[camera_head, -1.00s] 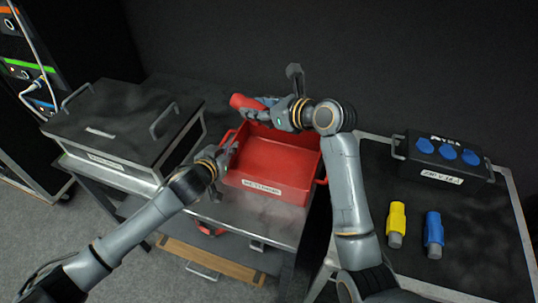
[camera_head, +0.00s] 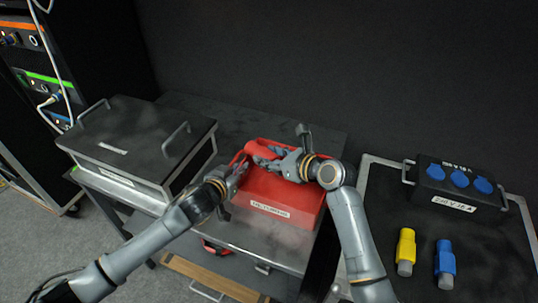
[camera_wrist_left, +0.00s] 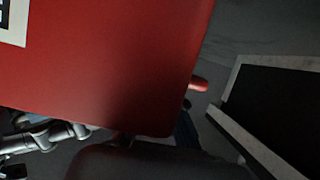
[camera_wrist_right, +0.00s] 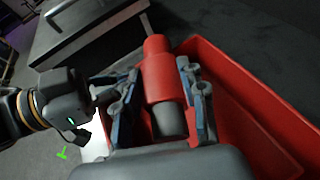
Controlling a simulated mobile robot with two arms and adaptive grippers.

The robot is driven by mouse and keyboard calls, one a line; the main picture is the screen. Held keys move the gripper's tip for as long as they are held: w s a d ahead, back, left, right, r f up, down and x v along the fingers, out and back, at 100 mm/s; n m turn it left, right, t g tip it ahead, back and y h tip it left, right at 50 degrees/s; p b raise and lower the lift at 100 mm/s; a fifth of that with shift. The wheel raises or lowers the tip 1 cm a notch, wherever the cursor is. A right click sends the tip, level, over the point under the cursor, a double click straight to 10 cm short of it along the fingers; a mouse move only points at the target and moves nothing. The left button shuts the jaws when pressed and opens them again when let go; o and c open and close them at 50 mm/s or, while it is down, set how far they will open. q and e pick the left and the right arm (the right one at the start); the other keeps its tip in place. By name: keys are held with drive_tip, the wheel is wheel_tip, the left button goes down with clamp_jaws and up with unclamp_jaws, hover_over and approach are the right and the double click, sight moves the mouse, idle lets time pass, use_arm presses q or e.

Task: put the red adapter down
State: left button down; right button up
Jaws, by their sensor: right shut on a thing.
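The red adapter (camera_head: 262,149) is held in my right gripper (camera_head: 272,160), over the back left part of the red bin (camera_head: 275,192). In the right wrist view the adapter (camera_wrist_right: 163,70) lies between the two fingers, its dark end toward the palm. The bin's wall (camera_wrist_right: 255,110) shows beside and below it. I cannot tell whether the adapter touches the bin. My left gripper (camera_head: 238,177) is at the bin's left side. The left wrist view is filled mostly by the bin's red wall (camera_wrist_left: 110,60); its fingertips are hidden, so I cannot tell their opening.
A closed grey case (camera_head: 140,145) with handles stands left of the bin. On the right table lie a yellow connector (camera_head: 406,247), a blue connector (camera_head: 445,258) and a black box with blue sockets (camera_head: 458,182). A rack (camera_head: 40,70) stands at far left.

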drive_tip(key=shift+f, duration=0.45)
drive_tip(key=o, duration=1.3)
drive_tip(key=shift+o, duration=0.2)
drive_tip(key=shift+r, duration=0.2)
use_arm(q)
drive_tip(key=c, duration=1.4)
unclamp_jaws()
drive_tip(key=shift+c, duration=0.2)
use_arm(e)
drive_tip(key=v, duration=1.2)
drive_tip(key=shift+r, duration=0.35)
use_arm(q)
drive_tip(key=v, duration=1.2)
